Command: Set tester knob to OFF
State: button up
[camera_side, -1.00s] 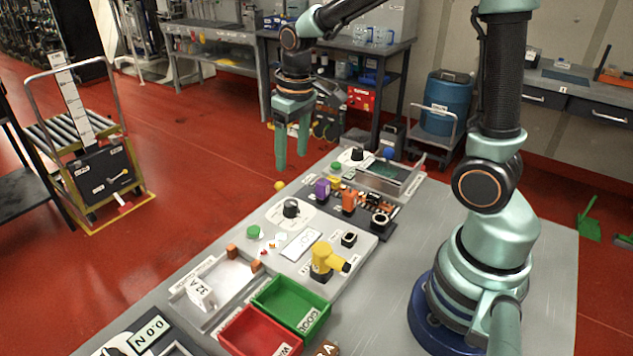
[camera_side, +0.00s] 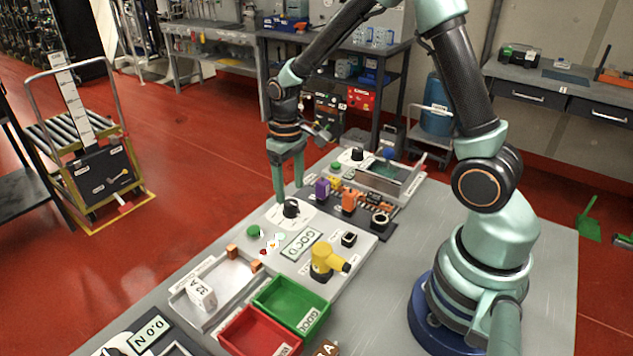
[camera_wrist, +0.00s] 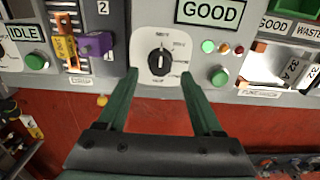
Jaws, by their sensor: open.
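The tester knob (camera_side: 291,208) is a black round knob on a white dial plate, on the grey panel. In the wrist view the knob (camera_wrist: 159,62) has a white pointer line and small labels around it, too small to read surely. My gripper (camera_side: 289,192) is open and empty, its fingers pointing down at the dial plate. In the wrist view my gripper (camera_wrist: 158,85) has one finger on each side of the dial, with the knob between and beyond the tips. Whether a finger touches the plate I cannot tell. A display (camera_wrist: 211,13) above right of the knob reads GOOD.
A green button (camera_side: 254,231) and small lights stand beside the display. A purple block (camera_side: 322,188) and an orange block (camera_side: 348,201) stand right of the knob. A yellow tool (camera_side: 323,262), green bin (camera_side: 291,303) and red bin (camera_side: 258,333) are nearer.

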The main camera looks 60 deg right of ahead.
aim_at(291, 202)
jog(key=shift+f, duration=0.3)
jog(key=shift+f, duration=0.1)
jog(key=shift+f, duration=1.65)
grip_shut()
jog(key=m, duration=0.4)
jog(key=shift+m, duration=0.9)
